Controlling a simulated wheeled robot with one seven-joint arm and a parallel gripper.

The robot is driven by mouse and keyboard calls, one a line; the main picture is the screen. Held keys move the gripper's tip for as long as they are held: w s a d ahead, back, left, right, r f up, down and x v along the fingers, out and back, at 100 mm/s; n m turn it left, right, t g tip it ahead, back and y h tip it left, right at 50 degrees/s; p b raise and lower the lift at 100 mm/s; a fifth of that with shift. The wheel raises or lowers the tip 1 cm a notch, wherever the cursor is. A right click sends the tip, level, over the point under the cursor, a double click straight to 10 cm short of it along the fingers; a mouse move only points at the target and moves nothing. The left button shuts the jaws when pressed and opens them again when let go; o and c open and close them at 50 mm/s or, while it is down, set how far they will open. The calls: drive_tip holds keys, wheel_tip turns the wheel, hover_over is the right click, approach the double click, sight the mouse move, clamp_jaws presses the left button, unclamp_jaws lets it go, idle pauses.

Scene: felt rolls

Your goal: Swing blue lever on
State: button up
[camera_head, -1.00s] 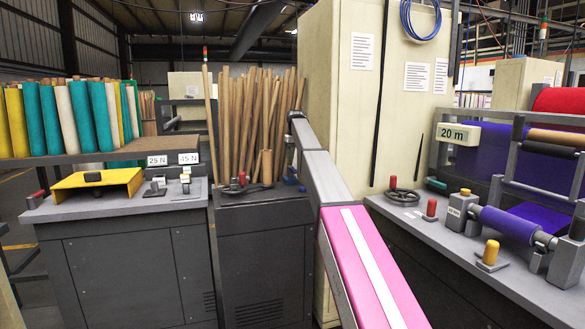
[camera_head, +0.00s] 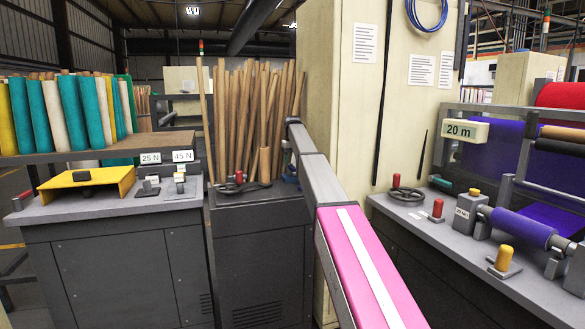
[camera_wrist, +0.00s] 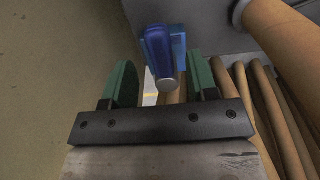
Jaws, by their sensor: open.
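The blue lever (camera_head: 291,173) is a small blue piece at the right rear of the middle dark cabinet, partly hidden by my arm in the head view. In the wrist view the lever (camera_wrist: 158,48) is a dark blue handle with a grey round end, in front of a lighter blue part. My gripper (camera_wrist: 160,72) is open, with one green finger on each side of the handle. I cannot tell whether either finger touches it. In the head view my gripper is mostly hidden at the end of my arm.
Cardboard tubes (camera_head: 245,120) stand close by on the middle cabinet. A cream cabinet (camera_head: 340,110) rises just right of the lever. A black handwheel (camera_head: 240,187) with a red knob is to its left. A yellow cover (camera_head: 87,183) lies on the left bench.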

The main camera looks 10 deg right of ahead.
sight(292, 166)
drive_tip(key=shift+f, duration=1.65)
clamp_jaws()
drive_tip(key=m, duration=0.1)
drive_tip(key=a+m, duration=0.1)
drive_tip(key=m, duration=0.1)
drive_tip(key=shift+a, duration=0.3)
drive_tip(key=shift+w+a+m, duration=0.15)
drive_tip(key=shift+a+m, duration=0.35)
drive_tip(key=shift+m, duration=0.6)
drive_tip(key=shift+w+a+m, duration=0.1)
drive_tip(key=shift+a+m, duration=0.35)
drive_tip(key=shift+m, duration=0.65)
